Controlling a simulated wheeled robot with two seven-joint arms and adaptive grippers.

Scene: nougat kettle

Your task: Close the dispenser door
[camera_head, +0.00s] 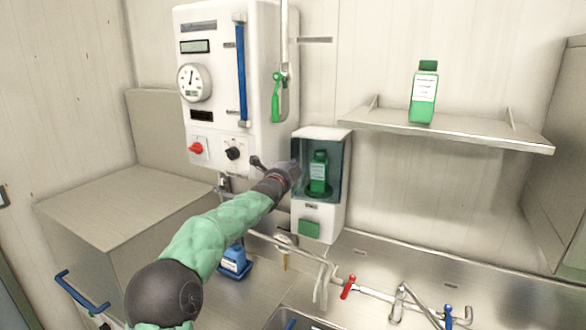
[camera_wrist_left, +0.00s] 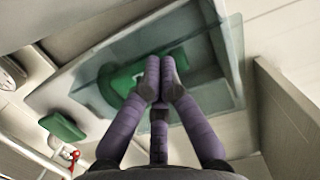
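The dispenser (camera_head: 328,218) is a white wall unit with a see-through teal door (camera_head: 335,170) and a green button below. A green bottle (camera_head: 319,172) stands inside. In the left wrist view the door's glass (camera_wrist_left: 232,60) and a green shape behind the fingers show. I cannot tell whether the door is fully shut. My left gripper (camera_head: 292,174) is at the left edge of the dispenser front. In the left wrist view its purple fingers (camera_wrist_left: 160,78) meet at the tips, with nothing visible between them. Contact with the door is unclear. My right gripper is out of view.
A white control machine (camera_head: 215,120) hangs left of the dispenser. A shelf (camera_head: 450,137) with another green bottle (camera_head: 424,92) is at the right. Below are a steel counter (camera_head: 400,262), taps with a red handle (camera_head: 348,287) and a blue object (camera_head: 235,262).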

